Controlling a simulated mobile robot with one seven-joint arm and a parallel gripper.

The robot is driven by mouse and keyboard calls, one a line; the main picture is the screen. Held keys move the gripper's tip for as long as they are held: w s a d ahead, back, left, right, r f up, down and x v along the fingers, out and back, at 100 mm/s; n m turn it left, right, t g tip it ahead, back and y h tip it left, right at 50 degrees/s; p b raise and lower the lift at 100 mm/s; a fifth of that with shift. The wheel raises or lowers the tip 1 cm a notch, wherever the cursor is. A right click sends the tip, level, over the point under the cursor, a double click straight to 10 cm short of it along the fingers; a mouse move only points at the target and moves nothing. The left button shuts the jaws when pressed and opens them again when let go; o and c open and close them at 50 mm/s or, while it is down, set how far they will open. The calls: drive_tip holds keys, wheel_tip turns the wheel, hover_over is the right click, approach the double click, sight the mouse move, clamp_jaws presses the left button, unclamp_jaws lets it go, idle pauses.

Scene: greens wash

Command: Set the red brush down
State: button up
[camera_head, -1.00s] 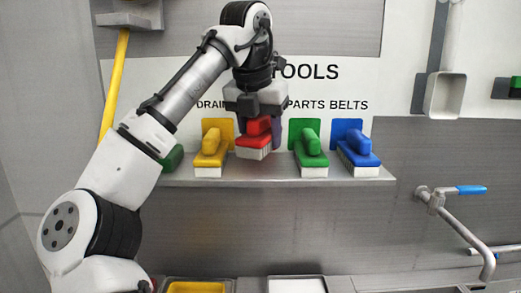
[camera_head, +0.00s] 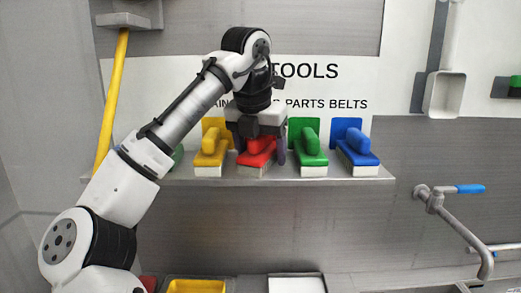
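The red brush (camera_head: 257,157) sits upright on the wall shelf, bristles down, between the yellow brush (camera_head: 211,150) and the green brush (camera_head: 312,152). My gripper (camera_head: 261,150) is straight above and around it, pointing down. Its dark fingers stand to the left and right of the red handle and look spread wider than it, so the gripper appears open. The gripper body hides the top of the handle and the red brush's backing.
The shelf (camera_head: 340,183) also holds a blue brush (camera_head: 357,150) at the right and a partly hidden dark green item (camera_head: 178,157) at the left. Below are a yellow tray (camera_head: 197,287), a white tray (camera_head: 297,284) and a tap with a blue lever (camera_head: 470,189).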

drive_tip(key=v, duration=0.7)
drive_tip(key=shift+s+a+r, duration=0.1)
drive_tip(key=shift+r, duration=0.25)
drive_tip(key=shift+f, duration=0.1)
